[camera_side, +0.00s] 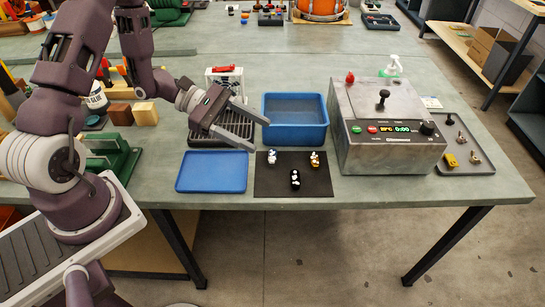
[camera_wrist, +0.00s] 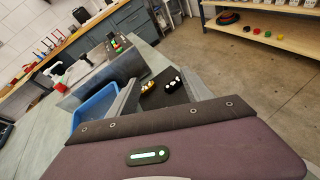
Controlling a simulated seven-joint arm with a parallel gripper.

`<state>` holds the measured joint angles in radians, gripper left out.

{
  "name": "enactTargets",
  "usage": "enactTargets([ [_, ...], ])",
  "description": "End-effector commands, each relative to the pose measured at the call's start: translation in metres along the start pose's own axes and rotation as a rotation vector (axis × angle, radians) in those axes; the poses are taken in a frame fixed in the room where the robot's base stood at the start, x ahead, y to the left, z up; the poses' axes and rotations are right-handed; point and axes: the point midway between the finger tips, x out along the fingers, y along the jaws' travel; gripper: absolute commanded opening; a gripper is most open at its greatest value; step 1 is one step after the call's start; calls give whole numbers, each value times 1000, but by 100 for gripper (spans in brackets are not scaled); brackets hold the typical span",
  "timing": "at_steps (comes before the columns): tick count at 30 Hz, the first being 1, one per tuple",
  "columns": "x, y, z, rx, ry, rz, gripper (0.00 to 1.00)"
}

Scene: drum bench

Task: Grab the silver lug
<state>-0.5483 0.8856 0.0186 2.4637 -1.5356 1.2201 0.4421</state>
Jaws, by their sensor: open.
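The silver lug (camera_side: 272,157) stands at the back left of a black mat (camera_side: 265,187) in the side view. A black lug (camera_side: 295,179) is at the mat's front middle and a brass-coloured lug (camera_side: 315,160) at its back right. My gripper (camera_side: 262,135) is open and empty, above and to the left of the silver lug, apart from it. In the wrist view the brass-coloured lug (camera_wrist: 147,88) and the black lug (camera_wrist: 173,85) show between the fingers. I cannot make out the silver lug there.
A blue tray (camera_side: 212,186) lies left of the mat, and a blue bin (camera_side: 295,98) stands behind it. A grey control box (camera_side: 388,155) stands close on the right, with a tray of small parts (camera_side: 480,168) beyond it. The bench's front edge is just before the mat.

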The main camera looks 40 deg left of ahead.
Motion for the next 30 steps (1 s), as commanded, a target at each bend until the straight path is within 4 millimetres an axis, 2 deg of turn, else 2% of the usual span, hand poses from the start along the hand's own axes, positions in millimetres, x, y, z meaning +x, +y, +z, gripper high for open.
enactTargets([
  [1,-2,2,-33,-110,11,75,58],
  [3,-7,3,-70,-215,36,164,58],
  [6,-11,0,-99,-296,62,232,58],
  [7,-11,-1,-103,-307,66,241,58],
  [11,3,2,-107,-316,71,247,58],
  [19,48,19,-103,-314,71,244,58],
  [22,55,21,-104,-314,71,246,58],
  [27,56,22,-104,-314,71,246,58],
  [28,56,22,-104,-314,71,246,56],
  [30,56,22,-104,-314,71,246,42],
])
